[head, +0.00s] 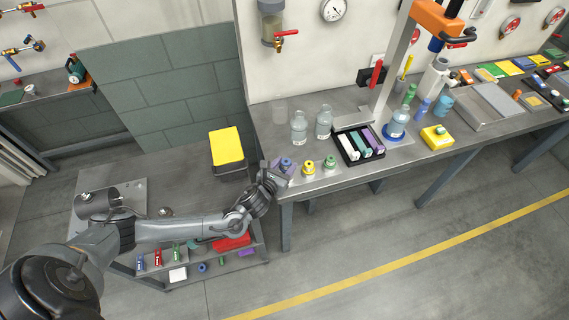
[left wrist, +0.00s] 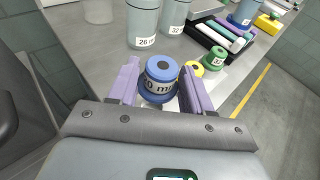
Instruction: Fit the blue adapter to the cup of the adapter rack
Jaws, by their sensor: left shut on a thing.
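The blue adapter (head: 286,162) is at the left front corner of the bench. In the left wrist view the adapter (left wrist: 162,73) stands upright between the purple fingers, a partly covered label on its side. My left gripper (head: 284,167) is shut on it. A yellow adapter (head: 309,168) and a green adapter (head: 329,163) stand in a row to its right, on what looks like a pale rack plate. The cup under the blue adapter is hidden, so I cannot tell whether the adapter is seated. My right gripper is not in view.
Glass bottles (head: 299,129) stand behind the adapters. A black tray (head: 358,147) of coloured bars is to their right, beside a stand with an orange top (head: 436,18). A yellow-lidded box (head: 227,148) is left of the bench.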

